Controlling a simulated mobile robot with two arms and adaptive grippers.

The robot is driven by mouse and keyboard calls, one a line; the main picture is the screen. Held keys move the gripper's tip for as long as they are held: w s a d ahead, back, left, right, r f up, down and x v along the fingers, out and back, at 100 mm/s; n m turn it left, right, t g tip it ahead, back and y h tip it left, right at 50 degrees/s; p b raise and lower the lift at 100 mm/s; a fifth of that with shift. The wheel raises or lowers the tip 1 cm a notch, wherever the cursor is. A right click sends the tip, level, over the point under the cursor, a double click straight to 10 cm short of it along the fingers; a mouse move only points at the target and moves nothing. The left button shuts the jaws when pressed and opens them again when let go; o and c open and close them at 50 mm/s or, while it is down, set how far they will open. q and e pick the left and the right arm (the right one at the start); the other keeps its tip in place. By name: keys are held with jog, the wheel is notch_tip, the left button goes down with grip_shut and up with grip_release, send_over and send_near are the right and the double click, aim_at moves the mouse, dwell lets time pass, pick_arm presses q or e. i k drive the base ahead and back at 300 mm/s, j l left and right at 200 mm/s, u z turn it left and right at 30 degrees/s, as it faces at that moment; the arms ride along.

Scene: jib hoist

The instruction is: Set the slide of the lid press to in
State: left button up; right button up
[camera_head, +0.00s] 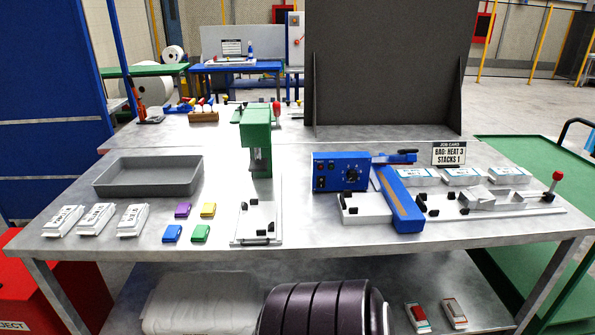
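The lid press looks to be the green upright machine (257,140) at the middle of the table. It has a red-knobbed lever (276,108) at its upper right. A pale slide plate (257,212) with small black blocks on it lies in front of the press. The plate reaches toward the table's front edge and sits clear of the press head, on the near side. Neither of my grippers is in view.
A blue heat sealer (342,172) stands right of the press, with a red-knobbed fixture (500,200) further right. A grey tray (148,177), white packs (97,219) and coloured blocks (183,210) lie to the left. A job card (449,154) stands behind. Bare table lies along the front edge.

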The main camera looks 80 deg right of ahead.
aim_at(258, 218)
jog(key=z, duration=2.2)
jog(key=i+l+z, duration=0.25)
jog(key=l, duration=0.1)
